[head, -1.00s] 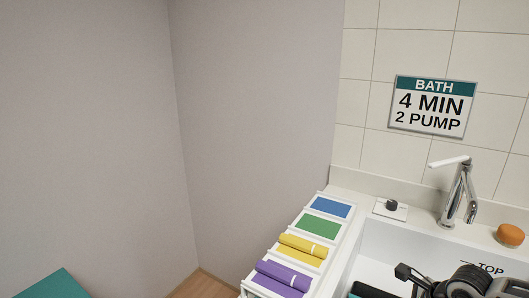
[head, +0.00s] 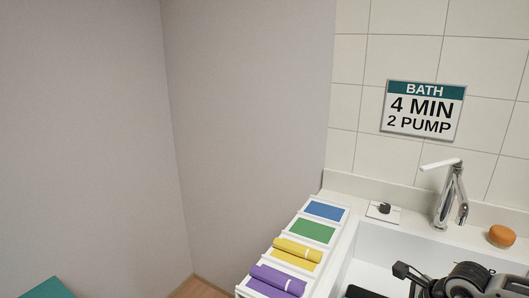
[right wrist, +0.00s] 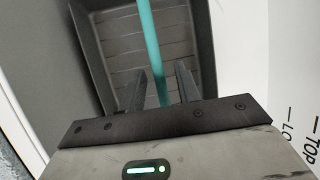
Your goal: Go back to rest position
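My right gripper (right wrist: 160,90) shows in the right wrist view with its two dark fingers apart. A teal bar (right wrist: 147,35) runs between the fingers, with gaps visible on both sides. It crosses above a dark grey bin (right wrist: 95,60) with a ribbed floor. In the head view, part of my right arm shows at the lower right over the white sink (head: 390,247); its fingertips are not clear there. My left gripper is in neither view.
A rack at the sink's left has blue (head: 325,210), green (head: 312,230), yellow and purple sections. A yellow roll (head: 297,249) and a purple roll (head: 277,279) lie on it. The tap (head: 452,195), an orange puck (head: 501,236) and a black knob (head: 384,208) sit behind the sink.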

